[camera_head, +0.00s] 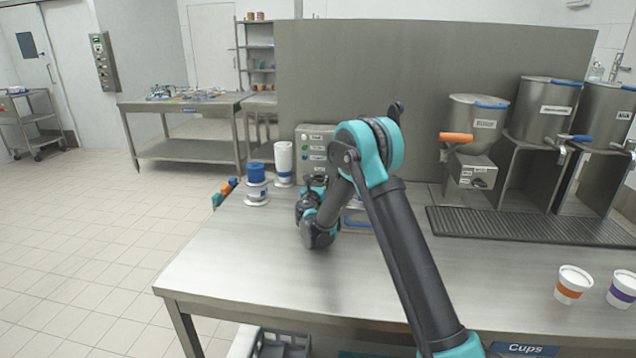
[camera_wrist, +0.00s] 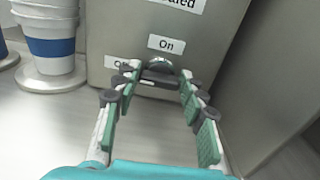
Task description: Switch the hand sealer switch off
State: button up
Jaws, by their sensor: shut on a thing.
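A grey metal box (camera_head: 314,136) with labels and small coloured marks stands at the back left of the steel table. In the wrist view its front (camera_wrist: 110,40) shows an "On" label and, to the lower left, a label that is mostly hidden by my finger. A dark switch (camera_wrist: 160,79) with a rounded top sits just below "On". My gripper (camera_wrist: 160,82) has its fingers on both sides of the switch and is shut on it. Which label the switch points to I cannot tell. In the head view my gripper (camera_head: 314,187) is at the box's lower front, and my arm hides the switch.
Cup stacks (camera_wrist: 50,40) stand just left of the box; blue-banded cups (camera_head: 257,182) also show in the head view. Tanks (camera_head: 476,125) and a drip grate (camera_head: 530,225) are at the right. Two cups (camera_head: 572,285) stand front right. The table's front middle is clear.

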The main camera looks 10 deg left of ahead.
jog(key=o, duration=1.2)
jog(key=shift+c, duration=0.2)
jog(key=shift+s, duration=0.1)
jog(key=s, duration=1.2)
jog(key=shift+a, duration=0.2)
